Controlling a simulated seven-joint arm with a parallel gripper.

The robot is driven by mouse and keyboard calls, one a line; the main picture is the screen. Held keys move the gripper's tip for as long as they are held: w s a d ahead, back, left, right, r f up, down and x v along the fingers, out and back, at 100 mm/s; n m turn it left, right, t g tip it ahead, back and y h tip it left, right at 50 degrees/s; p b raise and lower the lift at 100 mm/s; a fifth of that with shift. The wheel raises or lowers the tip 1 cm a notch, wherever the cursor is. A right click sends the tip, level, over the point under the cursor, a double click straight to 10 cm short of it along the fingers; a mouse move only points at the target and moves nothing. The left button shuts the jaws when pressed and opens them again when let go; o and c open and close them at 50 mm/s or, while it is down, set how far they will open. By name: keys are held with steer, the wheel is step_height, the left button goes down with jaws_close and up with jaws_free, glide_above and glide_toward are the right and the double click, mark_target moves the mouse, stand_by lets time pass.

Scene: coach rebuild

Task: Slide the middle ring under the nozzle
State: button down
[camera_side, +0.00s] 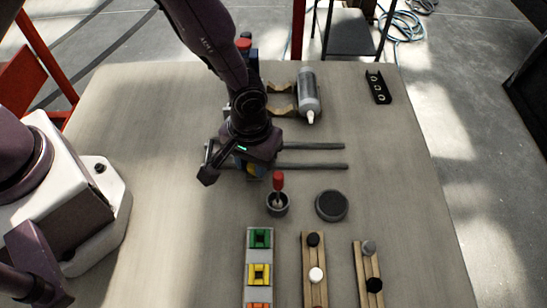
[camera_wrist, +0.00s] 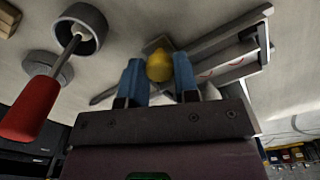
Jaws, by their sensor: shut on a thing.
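My gripper (camera_wrist: 159,78) has its blue fingers shut on a yellow rounded thing (camera_wrist: 160,65) in the wrist view. In the side view my gripper (camera_side: 253,168) is low over the left part of two dark rails, with a bit of yellow showing at its fingers. A grey bottle (camera_side: 308,88) lies on a wooden cradle (camera_side: 283,112) behind the rails; its pale nozzle (camera_side: 310,118) points toward the front. A black strip (camera_side: 378,87) with several pale rings lies at the back right. I cannot tell which ring is the middle one meant.
A cup (camera_side: 277,208) holding a red-handled tool (camera_side: 278,181) and a dark disc (camera_side: 331,205) stand in front of the rails (camera_side: 310,166). A grey strip with coloured blocks (camera_side: 259,273) and two wooden strips (camera_side: 314,255) lie nearer. The table's right side is clear.

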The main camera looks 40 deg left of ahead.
steer(key=c, duration=1.1)
jaws_free()
step_height(320, 180, up, 13)
